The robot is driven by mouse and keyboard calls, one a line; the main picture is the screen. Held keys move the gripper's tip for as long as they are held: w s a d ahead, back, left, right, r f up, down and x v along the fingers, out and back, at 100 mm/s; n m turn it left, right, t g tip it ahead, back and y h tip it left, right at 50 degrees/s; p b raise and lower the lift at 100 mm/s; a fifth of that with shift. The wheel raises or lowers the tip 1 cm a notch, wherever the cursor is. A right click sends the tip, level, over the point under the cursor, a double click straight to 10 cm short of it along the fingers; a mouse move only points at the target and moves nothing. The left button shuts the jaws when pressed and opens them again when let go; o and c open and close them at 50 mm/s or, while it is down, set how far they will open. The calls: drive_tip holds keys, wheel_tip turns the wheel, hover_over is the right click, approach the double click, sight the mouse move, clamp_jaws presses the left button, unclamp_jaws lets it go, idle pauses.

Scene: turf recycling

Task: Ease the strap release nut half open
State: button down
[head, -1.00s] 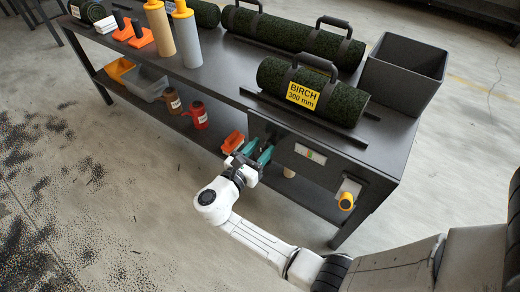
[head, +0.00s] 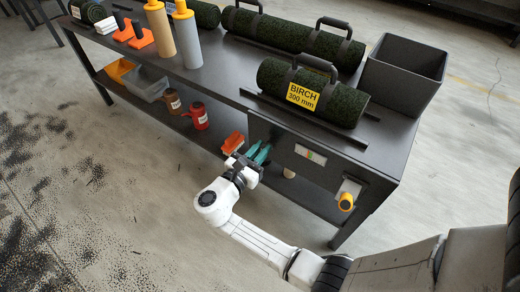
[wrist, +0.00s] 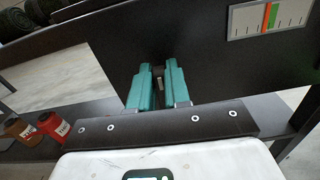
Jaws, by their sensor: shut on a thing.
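My gripper (head: 262,152) has teal fingers and reaches the dark front panel of the bench from below left. In the wrist view the fingers (wrist: 158,85) stand a little apart, closed on a small dark part with a pale spot (wrist: 158,78), which appears to be the strap release nut. The fingers hide most of it, so its shape and angle cannot be told. To its right on the panel, a white scale plate (head: 310,154) shows in the wrist view (wrist: 249,22) with an orange mark beside a green band.
A yellow knob (head: 346,201) sticks out of the panel's right end. A turf roll labelled BIRCH 300 mm (head: 337,99) lies on the bench (head: 222,73), near an empty grey bin (head: 401,70). Red and brown containers (head: 195,115) and an orange item (head: 233,142) stand on the lower shelf.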

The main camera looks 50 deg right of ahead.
drive_tip(key=m, duration=0.1)
drive_tip(key=s+m, duration=0.1)
drive_tip(key=m, duration=0.1)
drive_tip(key=shift+f, duration=0.1)
drive_tip(key=shift+s+d+f+m, duration=0.1)
drive_tip(key=shift+s+m, duration=0.05)
drive_tip(key=shift+m, duration=0.7)
drive_tip(key=shift+s+a+f+m, duration=0.1)
drive_tip(key=shift+s+f+m, duration=0.05)
drive_tip(key=shift+m, duration=0.75)
drive_tip(key=shift+s+d+f+m, duration=0.1)
drive_tip(key=shift+s+m, duration=0.05)
drive_tip(key=shift+m, duration=0.7)
drive_tip(key=c, duration=1.1)
unclamp_jaws()
drive_tip(key=a+p, duration=0.1)
drive_tip(key=a, duration=0.9)
drive_tip(key=shift+s+a+p, duration=0.15)
drive_tip(key=shift+a+p, duration=0.15)
drive_tip(key=shift+a, duration=0.1)
